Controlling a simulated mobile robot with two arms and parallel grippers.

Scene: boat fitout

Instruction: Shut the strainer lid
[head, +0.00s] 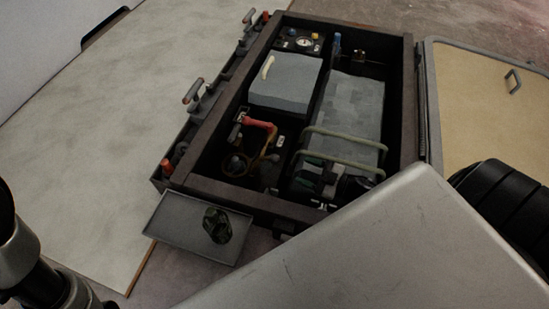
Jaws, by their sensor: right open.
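An open bilge box with a dark wooden frame (409,70) holds the fittings. I cannot clearly make out the strainer or its lid; dark fittings with green parts (307,178) sit at the box's near right, partly under two greenish bars (345,135). A round clear fitting (236,164) sits at the near left, beside a red-handled valve (258,123). My right gripper (352,187) shows only as a small dark part at the box's near edge, open. My broad silver arm link hides the rest. My left gripper is out of view.
A grey tray (176,222) at the near left holds a dark green object (219,226). A grey rack with tools (193,91) runs along the left side. A tan hatch panel (475,90) lies open at the right. Pale floor is clear at the left.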

